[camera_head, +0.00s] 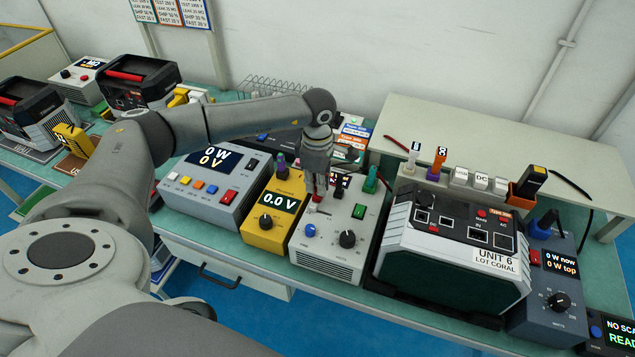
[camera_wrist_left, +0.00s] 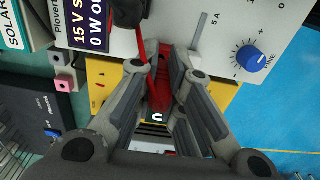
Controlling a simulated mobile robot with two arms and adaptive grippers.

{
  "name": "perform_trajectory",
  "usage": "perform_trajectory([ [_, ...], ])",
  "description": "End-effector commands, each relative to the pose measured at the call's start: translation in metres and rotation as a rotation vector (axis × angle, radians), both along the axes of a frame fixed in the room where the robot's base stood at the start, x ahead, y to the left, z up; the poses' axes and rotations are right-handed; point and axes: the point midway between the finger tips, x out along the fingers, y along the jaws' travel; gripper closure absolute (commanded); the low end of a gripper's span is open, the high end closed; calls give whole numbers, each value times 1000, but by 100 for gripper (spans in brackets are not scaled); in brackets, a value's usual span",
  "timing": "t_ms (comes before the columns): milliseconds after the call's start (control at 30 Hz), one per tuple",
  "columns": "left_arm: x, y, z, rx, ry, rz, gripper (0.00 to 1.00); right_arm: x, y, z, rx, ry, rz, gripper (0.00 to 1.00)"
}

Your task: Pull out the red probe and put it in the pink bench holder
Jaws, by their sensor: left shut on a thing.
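The red probe (camera_wrist_left: 157,85) is between the fingers of my left gripper (camera_wrist_left: 162,75) in the left wrist view. In the head view only a little of its red (camera_head: 317,197) shows below my left gripper (camera_head: 317,188), over the white unit (camera_head: 325,230). My left gripper is shut on the probe. I cannot tell whether its tip is in a socket. A small pink block with a dark hole (camera_wrist_left: 64,84), likely the pink bench holder, stands at the left in the left wrist view. It is apart from the gripper. My right gripper is not in view.
The yellow meter (camera_head: 267,221) stands left of the white unit, beside a grey power unit (camera_head: 213,190). The large UNIT 6 device (camera_head: 450,240) stands to the right. A green plug (camera_head: 371,180) sticks up nearby. A raised shelf (camera_head: 500,135) runs behind.

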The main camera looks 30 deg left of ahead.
Motion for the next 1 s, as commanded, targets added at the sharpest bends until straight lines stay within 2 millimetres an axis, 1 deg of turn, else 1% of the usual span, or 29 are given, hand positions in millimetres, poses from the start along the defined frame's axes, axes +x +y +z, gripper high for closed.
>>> perform_trajectory([
  [267,0,0,2,0,0,0,100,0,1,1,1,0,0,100],
  [733,0,0,20,-1,-1,0,100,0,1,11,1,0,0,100],
  [1000,0,0,21,0,0,0,100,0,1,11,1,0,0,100],
])
